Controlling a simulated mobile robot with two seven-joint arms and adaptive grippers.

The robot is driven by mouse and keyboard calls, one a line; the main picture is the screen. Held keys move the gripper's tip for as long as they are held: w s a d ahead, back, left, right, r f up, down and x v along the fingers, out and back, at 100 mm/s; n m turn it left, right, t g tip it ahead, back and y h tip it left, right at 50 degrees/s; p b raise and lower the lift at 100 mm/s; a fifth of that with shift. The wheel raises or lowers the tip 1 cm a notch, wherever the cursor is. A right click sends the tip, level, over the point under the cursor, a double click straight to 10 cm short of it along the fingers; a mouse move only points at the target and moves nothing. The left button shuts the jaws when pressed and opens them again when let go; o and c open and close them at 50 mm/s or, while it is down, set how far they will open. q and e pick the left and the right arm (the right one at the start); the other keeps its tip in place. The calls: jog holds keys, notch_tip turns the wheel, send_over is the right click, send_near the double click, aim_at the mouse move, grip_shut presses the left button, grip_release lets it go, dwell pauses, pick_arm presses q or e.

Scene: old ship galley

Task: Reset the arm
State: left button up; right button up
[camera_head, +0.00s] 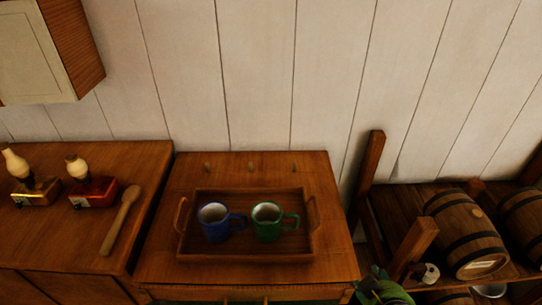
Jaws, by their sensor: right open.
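My left gripper and left arm are not in view.
A wooden tray (245,258) on the small table (330,215) holds a blue mug (215,229) and a green mug (267,229). At left are a wooden spoon (119,222) and two lamps. Barrels (466,234) lie on a rack at right. A cabinet (40,50) hangs upper left.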

jog(key=s+a+f+g+y, duration=0.2)
jog(key=s+f+g, duration=0.5)
jog(key=s, duration=0.5)
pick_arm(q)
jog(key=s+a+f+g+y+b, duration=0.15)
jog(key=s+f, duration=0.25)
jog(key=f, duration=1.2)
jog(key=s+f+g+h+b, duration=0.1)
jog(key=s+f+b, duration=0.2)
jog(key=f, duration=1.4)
pick_arm(e)
jog(key=s+f, duration=0.3)
jog(key=f, duration=2.8)
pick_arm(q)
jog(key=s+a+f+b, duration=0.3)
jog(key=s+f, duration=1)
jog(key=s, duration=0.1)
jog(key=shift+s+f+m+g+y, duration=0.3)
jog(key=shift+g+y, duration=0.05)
pick_arm(e)
jog(key=s+d+f+g, duration=0.1)
jog(key=s+d+f, duration=0.1)
jog(key=s+f, duration=1.1)
jog(key=shift+s+d+f+h, duration=0.3)
jog(key=shift+s+f, duration=0.1)
jog(key=shift+s, duration=0.3)
